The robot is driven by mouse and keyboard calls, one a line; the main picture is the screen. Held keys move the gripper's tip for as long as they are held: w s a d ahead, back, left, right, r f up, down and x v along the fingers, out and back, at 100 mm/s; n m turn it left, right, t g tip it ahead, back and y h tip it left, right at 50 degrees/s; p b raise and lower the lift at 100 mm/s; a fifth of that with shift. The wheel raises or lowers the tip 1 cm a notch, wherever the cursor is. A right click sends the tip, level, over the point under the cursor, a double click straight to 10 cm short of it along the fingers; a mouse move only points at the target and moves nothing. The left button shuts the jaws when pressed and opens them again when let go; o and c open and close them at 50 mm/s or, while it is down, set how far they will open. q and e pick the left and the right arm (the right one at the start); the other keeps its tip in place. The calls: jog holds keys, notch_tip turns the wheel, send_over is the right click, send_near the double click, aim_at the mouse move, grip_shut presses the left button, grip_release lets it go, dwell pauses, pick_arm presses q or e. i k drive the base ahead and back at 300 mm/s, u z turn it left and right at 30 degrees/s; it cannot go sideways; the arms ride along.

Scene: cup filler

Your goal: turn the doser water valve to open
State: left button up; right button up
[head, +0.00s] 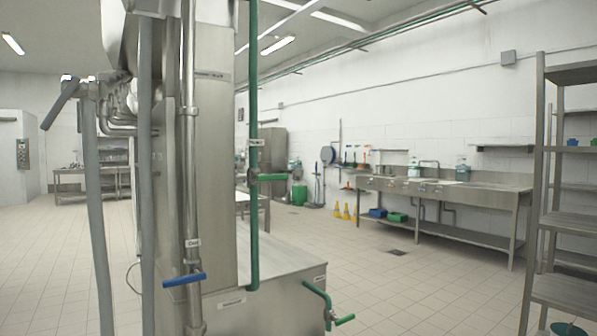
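A steel machine (215,160) stands close in front of me, left of centre. A green vertical pipe (254,80) on its right side carries a valve with a green handle (271,177); the handle lies level, pointing right, across the pipe. A small label (256,142) sits above it. A steel pipe (189,130) has a valve with a blue handle (185,279), also roughly level. A second green valve handle (345,319) is on a bent green pipe (318,292) at the lower right. The labels are too small to read, so I cannot tell which is the doser water valve. Neither gripper shows.
Grey pipes (97,210) stand at the left front. A metal shelf rack (570,220) is at the right edge. A long sink bench (440,187) runs along the right wall, with yellow cones (346,211) beside it. The tiled floor (400,290) between machine and rack is clear.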

aim_at(285, 177)
jog(key=u, duration=0.05)
jog(key=i, duration=0.5)
jog(key=u, duration=1)
